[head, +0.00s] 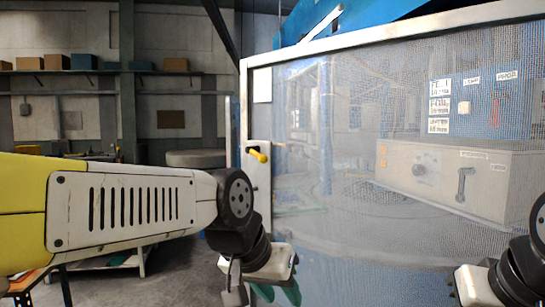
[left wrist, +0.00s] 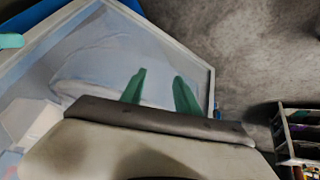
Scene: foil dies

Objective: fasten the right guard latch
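A latch with a yellow handle (head: 258,155) sits on a pale plate at the left upright of the guard frame; whether it is engaged I cannot tell. It is the only guard latch I can make out. The guard (head: 350,200) is a see-through mesh panel in a white frame, also in the left wrist view (left wrist: 85,60). My left gripper (head: 277,293) is low in the head view, below the latch and apart from it. Its green fingers (left wrist: 160,80) are spread with nothing held between them. My right gripper's white body (head: 473,287) shows at the lower right; its fingers are out of view.
Behind the mesh stands a beige control box (head: 450,175) with a dial and a lever. A shelf (head: 165,72) with several boxes runs along the back wall. A dark rack (left wrist: 297,135) stands at the right of the left wrist view, with bare floor (left wrist: 245,45) beyond the guard.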

